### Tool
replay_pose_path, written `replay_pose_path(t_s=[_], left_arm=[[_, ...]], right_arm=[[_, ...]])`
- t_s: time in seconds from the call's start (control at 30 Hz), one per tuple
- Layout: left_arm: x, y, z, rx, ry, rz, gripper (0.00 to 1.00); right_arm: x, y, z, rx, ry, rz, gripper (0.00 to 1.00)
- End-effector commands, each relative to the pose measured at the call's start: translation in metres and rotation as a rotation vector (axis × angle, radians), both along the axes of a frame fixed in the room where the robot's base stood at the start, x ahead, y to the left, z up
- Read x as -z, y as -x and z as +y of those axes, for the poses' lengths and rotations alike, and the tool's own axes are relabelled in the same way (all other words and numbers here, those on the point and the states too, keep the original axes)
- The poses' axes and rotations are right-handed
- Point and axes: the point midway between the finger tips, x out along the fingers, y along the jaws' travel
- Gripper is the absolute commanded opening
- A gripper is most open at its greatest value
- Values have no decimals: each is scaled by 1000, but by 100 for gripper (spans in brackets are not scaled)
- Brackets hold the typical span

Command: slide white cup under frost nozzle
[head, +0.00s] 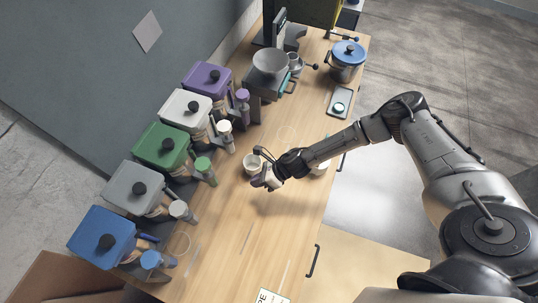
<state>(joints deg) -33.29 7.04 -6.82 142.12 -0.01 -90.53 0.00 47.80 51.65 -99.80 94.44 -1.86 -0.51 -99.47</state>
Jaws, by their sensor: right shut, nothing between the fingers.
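A white cup (252,161) stands upright on the wooden counter, just beyond my right gripper. My right gripper (259,183) is shut and empty, low over the counter and close beside the cup; I cannot tell if they touch. A row of dispensers with coloured lids lines the wall: purple (207,77), white (186,107), green (160,146), grey (131,185) and blue (100,236). Each has a spout at its front; I cannot read which is frost. My left gripper is not in view.
Another pale cup (319,169) is partly hidden by my right arm. A blue-lidded pot (347,58), a small tray (340,104) and a scale-like stand with a bowl (270,64) are at the far end. The near middle counter is mostly clear.

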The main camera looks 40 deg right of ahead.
Motion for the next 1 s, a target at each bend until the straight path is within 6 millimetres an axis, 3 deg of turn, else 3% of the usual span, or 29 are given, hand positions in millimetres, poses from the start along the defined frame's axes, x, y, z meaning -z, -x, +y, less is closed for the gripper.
replay_pose_path(t_s=[0.03,0.2,0.3,0.4,0.57,1.0], left_arm=[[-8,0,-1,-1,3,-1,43],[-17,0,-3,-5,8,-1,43],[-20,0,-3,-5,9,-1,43],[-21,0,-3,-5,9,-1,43],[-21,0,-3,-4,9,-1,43],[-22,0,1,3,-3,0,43]], right_arm=[[-9,-8,-32,-54,62,-47,0],[-22,-14,-108,-215,196,-151,0],[-29,-13,-136,-272,239,-184,0],[-32,-13,-151,-305,262,-202,0],[-24,-16,-151,-322,272,-208,0],[23,-39,-110,-320,272,-207,0]])
